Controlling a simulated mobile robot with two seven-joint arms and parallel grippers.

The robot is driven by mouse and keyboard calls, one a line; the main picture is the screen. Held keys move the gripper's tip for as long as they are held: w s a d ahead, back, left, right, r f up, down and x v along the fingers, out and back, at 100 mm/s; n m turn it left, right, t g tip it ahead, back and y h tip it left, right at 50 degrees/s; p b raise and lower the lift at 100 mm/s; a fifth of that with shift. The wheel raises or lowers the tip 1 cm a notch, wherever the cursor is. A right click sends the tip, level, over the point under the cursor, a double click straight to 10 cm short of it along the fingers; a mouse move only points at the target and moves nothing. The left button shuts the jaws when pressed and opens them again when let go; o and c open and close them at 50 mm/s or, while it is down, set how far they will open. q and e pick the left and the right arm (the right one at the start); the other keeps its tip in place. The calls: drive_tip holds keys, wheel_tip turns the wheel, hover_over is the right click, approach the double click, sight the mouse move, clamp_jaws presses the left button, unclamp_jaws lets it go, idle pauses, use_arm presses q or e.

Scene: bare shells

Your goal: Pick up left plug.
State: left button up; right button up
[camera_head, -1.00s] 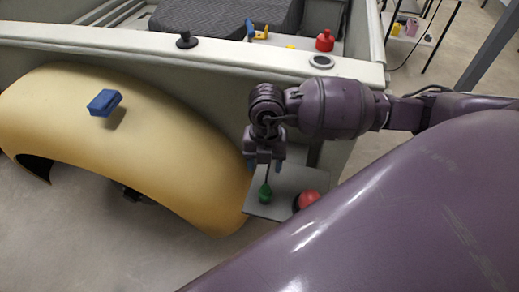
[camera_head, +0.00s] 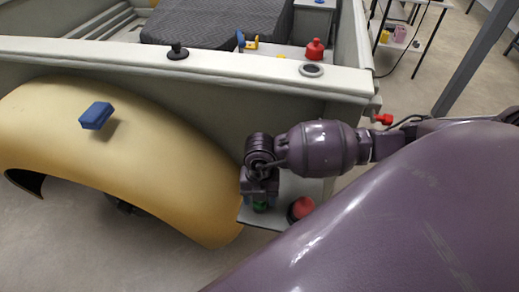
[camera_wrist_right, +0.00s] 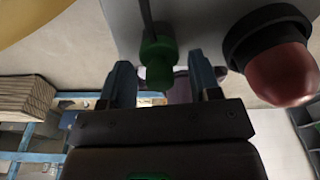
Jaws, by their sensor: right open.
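A green plug (camera_head: 260,207) stands on a small grey plate (camera_head: 262,222) at the corner of the large pale shell. A red plug (camera_head: 301,208) with a dark base is to its right. My right gripper (camera_head: 259,196) is down over the green plug and hides most of it in the head view. In the right wrist view the green plug (camera_wrist_right: 158,62) lies between the two blue fingers of the open gripper (camera_wrist_right: 161,72), with a gap on its right. The red plug (camera_wrist_right: 283,72) is outside the right finger. My left gripper is not in view.
A yellow curved fender (camera_head: 150,175) with a blue block (camera_head: 96,116) on it lies to the left. The shell's ledge (camera_head: 225,61) carries a black knob (camera_head: 177,51) and a grey ring (camera_head: 311,69). A red knob (camera_head: 315,50) stands behind the ledge.

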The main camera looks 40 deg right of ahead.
drive_tip(key=shift+c, duration=0.3)
drive_tip(key=c, duration=0.9)
drive_tip(key=shift+r, duration=0.1)
drive_tip(key=shift+c, duration=0.2)
